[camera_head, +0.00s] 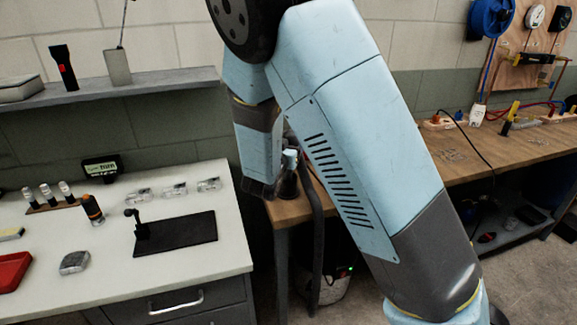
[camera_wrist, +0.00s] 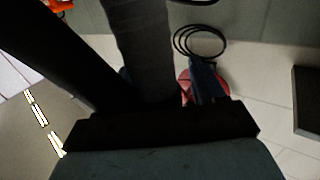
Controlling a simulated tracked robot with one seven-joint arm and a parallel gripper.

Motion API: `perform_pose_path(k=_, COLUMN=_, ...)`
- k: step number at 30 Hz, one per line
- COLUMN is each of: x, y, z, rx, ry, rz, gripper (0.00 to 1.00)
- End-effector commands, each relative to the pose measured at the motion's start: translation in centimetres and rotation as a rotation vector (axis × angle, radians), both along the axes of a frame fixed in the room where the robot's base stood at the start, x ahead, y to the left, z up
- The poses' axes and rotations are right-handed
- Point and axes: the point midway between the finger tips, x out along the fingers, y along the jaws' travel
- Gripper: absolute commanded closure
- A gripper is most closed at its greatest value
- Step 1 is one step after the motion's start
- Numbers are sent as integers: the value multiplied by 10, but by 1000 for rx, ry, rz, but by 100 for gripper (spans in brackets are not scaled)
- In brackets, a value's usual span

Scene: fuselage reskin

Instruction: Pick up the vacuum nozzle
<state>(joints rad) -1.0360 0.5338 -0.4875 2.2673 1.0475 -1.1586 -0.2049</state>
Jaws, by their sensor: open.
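My gripper (camera_head: 264,188) hangs at the left end of the bent-over arm in the head view, pointing down at the near left corner of the wooden bench. It is open. The vacuum nozzle (camera_head: 288,182) looks like a dark upright piece right beside it, partly hidden by the arm. A grey hose (camera_head: 316,235) runs down beside it toward a pale canister (camera_head: 335,288) on the floor. In the wrist view, a dark ribbed tube (camera_wrist: 143,45), likely the nozzle or hose, rises in front of the gripper's black palm. Whether the fingers touch it, I cannot tell.
A white-topped cabinet (camera_head: 215,258) with small parts and a black stand (camera_head: 175,233) is at left. A shelf (camera_head: 130,90) runs above it. The wooden bench (camera_head: 530,146) continues right behind my arm. In the wrist view, a red round object (camera_wrist: 190,88) and coiled cable (camera_wrist: 192,30) show.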

Motion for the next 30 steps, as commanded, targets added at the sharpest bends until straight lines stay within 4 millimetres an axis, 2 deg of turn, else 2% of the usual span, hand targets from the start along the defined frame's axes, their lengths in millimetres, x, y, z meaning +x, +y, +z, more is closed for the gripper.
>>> perform_pose_path(k=4, x=0, y=0, z=0, rx=0, ry=0, rz=0, gripper=34)
perform_pose_path(k=24, x=-1, y=0, z=0, rx=0, ry=0, rz=0, gripper=98)
perform_pose_path(k=30, x=-1, y=0, z=0, rx=0, ry=0, rz=0, gripper=100)
